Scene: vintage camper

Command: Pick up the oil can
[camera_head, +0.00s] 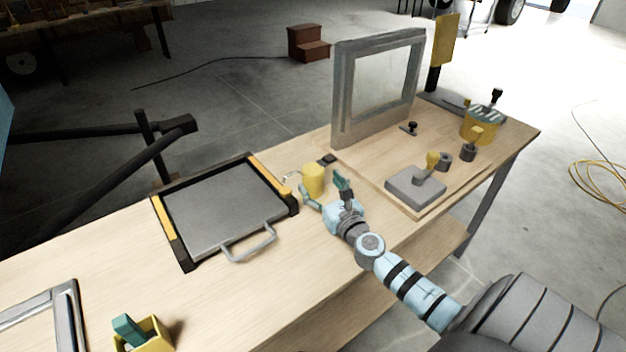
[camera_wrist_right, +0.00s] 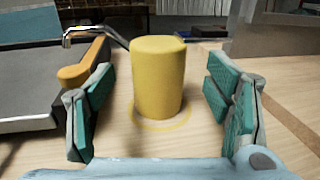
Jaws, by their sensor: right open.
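The oil can (camera_head: 313,180) is a yellow cylinder with a thin bent spout, standing upright on the wooden workbench (camera_head: 300,290). My right gripper (camera_head: 324,188) is open just in front of it. In the right wrist view the oil can (camera_wrist_right: 158,78) stands centred ahead of the open teal fingers of the right gripper (camera_wrist_right: 160,115), with clear gaps on both sides. Its spout reaches to the left there. My left gripper does not show in either view.
A grey tray-like case (camera_head: 222,208) with yellow-edged sides and a handle lies close left of the can. A grey framed panel (camera_head: 378,85) stands behind right. A grey block with a yellow knob (camera_head: 415,188) sits to the right. A yellow box (camera_head: 147,337) is at the front left.

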